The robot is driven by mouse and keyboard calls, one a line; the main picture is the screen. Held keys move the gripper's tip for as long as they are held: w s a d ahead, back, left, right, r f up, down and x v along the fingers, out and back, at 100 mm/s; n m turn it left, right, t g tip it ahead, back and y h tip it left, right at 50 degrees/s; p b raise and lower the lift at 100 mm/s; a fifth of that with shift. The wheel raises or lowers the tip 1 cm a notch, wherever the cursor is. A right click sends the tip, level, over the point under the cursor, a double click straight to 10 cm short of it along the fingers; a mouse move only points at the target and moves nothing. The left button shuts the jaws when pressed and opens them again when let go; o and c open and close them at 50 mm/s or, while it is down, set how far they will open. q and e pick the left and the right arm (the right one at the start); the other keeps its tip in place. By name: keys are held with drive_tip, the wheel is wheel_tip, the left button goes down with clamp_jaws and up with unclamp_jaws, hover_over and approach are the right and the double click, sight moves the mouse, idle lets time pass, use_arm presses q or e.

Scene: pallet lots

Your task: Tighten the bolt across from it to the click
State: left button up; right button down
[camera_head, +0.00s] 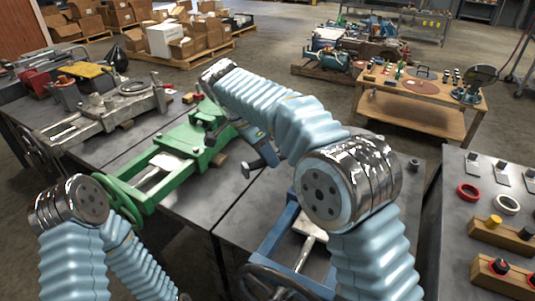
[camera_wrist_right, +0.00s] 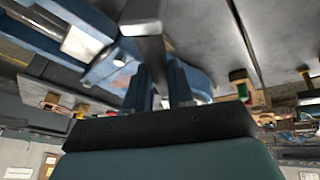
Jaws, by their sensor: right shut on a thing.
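My right arm reaches over the dark metal workbench, and its wrist hides most of the gripper in the head view. The blue machine (camera_head: 285,235) also shows under my arm in the head view. I cannot make out the bolt or what the tool touches. My left arm is at the lower left; its gripper is out of view.
A green vise (camera_head: 190,140) and a grey machine (camera_head: 110,105) stand on benches to the left. A side table (camera_head: 455,235) at right holds rings and wooden blocks. A wooden cart (camera_head: 420,110) and pallets of boxes (camera_head: 178,38) stand behind.

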drive_tip(key=shift+r+p, duration=0.3)
drive_tip(key=shift+p, duration=0.3)
idle(0.7)
idle(0.4)
drive_tip(key=shift+r, duration=1.95)
